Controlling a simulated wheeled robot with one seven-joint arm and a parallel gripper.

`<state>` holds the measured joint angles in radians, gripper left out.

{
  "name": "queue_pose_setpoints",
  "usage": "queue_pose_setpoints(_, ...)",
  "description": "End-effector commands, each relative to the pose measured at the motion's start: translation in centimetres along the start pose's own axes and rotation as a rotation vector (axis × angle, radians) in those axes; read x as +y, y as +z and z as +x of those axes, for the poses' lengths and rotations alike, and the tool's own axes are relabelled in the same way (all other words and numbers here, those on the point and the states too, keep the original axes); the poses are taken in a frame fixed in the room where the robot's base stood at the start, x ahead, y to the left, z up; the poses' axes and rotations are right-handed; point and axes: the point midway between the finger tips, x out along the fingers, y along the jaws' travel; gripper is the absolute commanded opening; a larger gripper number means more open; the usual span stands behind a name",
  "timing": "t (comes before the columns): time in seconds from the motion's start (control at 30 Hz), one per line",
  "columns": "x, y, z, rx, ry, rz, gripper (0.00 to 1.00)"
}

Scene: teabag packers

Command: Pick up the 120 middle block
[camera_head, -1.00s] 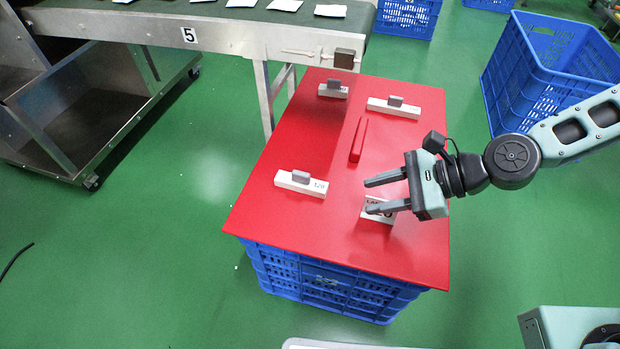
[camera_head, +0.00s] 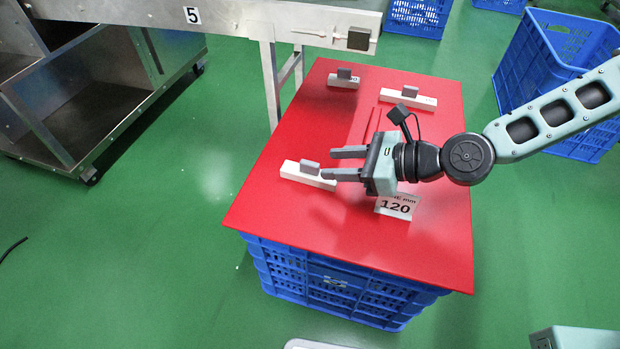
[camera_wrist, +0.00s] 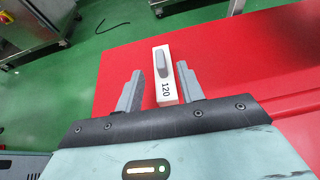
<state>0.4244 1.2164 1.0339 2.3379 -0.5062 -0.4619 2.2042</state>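The 120 block is a white bar (camera_head: 306,175) with a grey grip (camera_head: 309,167) on top, lying on the red table top. In the wrist view the bar (camera_wrist: 165,91) shows its "120" mark and lies ahead of and between my open fingers. My gripper (camera_head: 333,164) is open and empty, with its fingertips near the bar's right end in the head view. In the wrist view my gripper (camera_wrist: 158,82) has the bar's near end between the finger lines. I cannot tell the height between fingers and bar.
The red table top (camera_head: 270,215) rests on a blue crate (camera_head: 330,290). Two more white blocks with grey grips stand at the back, one left (camera_head: 343,79) and one right (camera_head: 409,97). A conveyor (camera_head: 270,20) is behind.

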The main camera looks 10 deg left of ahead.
Motion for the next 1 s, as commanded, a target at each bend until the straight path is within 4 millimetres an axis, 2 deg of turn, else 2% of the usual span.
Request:
queue_pose_setpoints(0.17,0.0,-0.1,1.1,0.000,0.000,-0.003,0.38)
queue_pose_setpoints(0.5,0.0,-0.2,5.9,0.001,0.000,-0.002,0.38)
queue_pose_setpoints(0.83,0.0,0.1,6.4,0.000,-0.001,0.000,0.38)
queue_pose_setpoints(0.97,0.0,0.0,6.4,0.000,-0.001,0.000,0.02)
queue_pose_setpoints(1.0,0.0,0.0,6.4,0.000,-0.001,0.000,0.00)
